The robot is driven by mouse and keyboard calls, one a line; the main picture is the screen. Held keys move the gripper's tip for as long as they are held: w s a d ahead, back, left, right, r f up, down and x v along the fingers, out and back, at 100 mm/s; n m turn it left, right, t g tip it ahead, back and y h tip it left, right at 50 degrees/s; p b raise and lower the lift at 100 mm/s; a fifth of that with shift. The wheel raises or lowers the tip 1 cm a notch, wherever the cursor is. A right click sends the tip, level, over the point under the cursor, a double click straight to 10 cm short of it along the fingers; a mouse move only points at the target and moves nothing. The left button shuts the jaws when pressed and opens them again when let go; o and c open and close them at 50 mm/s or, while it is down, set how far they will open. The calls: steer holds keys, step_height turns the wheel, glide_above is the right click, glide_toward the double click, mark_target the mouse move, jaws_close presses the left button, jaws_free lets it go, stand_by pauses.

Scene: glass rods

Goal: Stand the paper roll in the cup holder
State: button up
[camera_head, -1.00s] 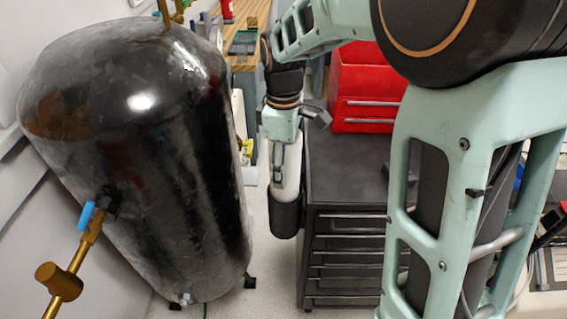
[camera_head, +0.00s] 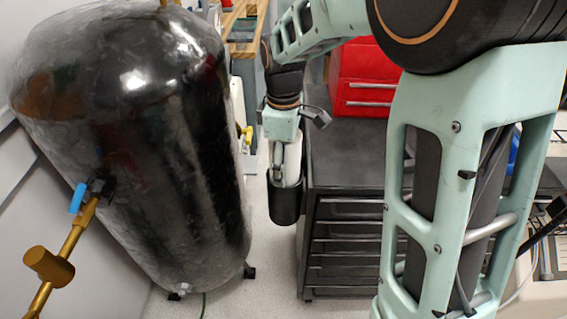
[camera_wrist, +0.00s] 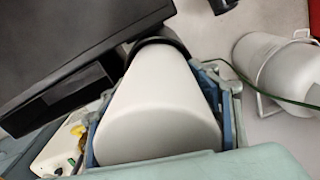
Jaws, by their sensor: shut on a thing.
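The white paper roll (camera_head: 292,158) is upright between the fingers of my gripper (camera_head: 279,168). Its lower end is inside the black cup holder (camera_head: 285,206), which is beside the dark drawer cabinet. In the wrist view the roll (camera_wrist: 160,105) fills the middle, with a finger on each side. The dark rim of the cup holder (camera_wrist: 163,41) shows behind its far end. My gripper is shut on the roll, with the fingertips close to the cup's rim. The roll's bottom is hidden in the cup.
The dark drawer cabinet (camera_head: 345,160) stands just right of the cup, with a red toolbox (camera_head: 365,80) on it. A large black tank (camera_head: 140,150) stands to the left. A white cylindrical container (camera_wrist: 268,68) with handles is on the floor in the wrist view.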

steer(key=o, duration=1.4)
step_height(320, 180, up, 12)
